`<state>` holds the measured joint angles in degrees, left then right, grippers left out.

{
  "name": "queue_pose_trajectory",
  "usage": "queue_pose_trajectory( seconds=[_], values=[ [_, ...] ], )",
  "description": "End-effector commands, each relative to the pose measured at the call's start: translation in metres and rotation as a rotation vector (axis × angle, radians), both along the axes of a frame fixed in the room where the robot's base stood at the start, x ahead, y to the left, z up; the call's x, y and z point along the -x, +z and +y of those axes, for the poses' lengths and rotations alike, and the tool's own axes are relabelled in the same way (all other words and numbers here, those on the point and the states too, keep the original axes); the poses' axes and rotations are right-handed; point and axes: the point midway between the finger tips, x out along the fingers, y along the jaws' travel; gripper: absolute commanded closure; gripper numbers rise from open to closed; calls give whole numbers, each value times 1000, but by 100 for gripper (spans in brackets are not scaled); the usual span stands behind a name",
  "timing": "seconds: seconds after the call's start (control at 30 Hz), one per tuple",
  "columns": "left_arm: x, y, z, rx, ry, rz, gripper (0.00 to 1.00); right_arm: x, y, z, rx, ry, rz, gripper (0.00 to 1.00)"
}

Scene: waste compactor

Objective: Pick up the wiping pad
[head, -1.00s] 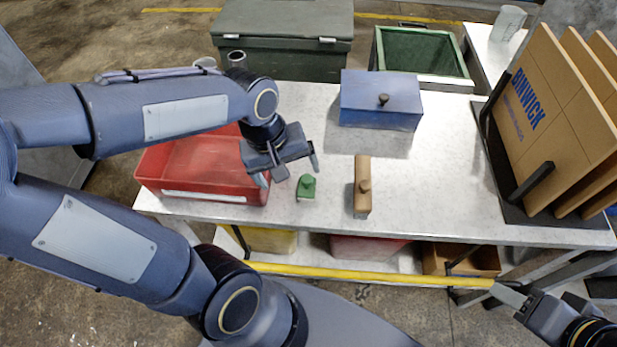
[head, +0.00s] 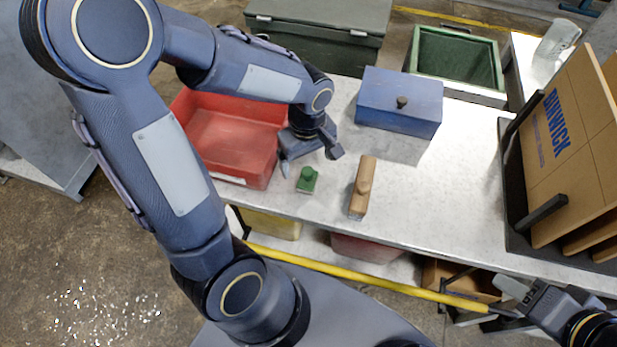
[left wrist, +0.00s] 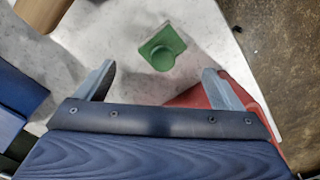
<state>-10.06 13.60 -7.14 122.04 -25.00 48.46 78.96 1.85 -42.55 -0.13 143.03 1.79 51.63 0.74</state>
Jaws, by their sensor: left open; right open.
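A small green pad with a round knob on top (head: 307,180), which looks like the wiping pad, lies on the grey table near its front edge. My left gripper (head: 312,160) is open and empty, pointing down above the table just behind the pad. In the left wrist view the green pad (left wrist: 162,47) lies beyond the fingertips, roughly centred between the two spread fingers. My right gripper (head: 508,300) is open and empty at the lower right, off the table's front.
A red tray (head: 262,165) stands close on the left. A blue lidded box (head: 400,105) stands behind. Brown panels in a rack (head: 570,150) stand at the right. The table's middle right is clear.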

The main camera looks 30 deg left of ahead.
Motion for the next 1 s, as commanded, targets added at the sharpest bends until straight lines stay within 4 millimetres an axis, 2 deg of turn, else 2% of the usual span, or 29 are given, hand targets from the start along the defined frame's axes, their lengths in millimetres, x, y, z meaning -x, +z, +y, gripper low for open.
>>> queue_pose_trajectory(
  seconds=[0.4, 0.7, 1.0],
  values=[
    [6, -55, -4, 0, 0, 4, 12, 0, 4, 0, 0, 0, 0, 55],
    [6, -59, -4, 2, 0, -1, 12, 0, 4, 0, 0, 0, 0, 55],
    [6, -59, -4, 2, -1, -1, 51, 0, 4, 0, 0, 0, 0, 55]
  ],
)
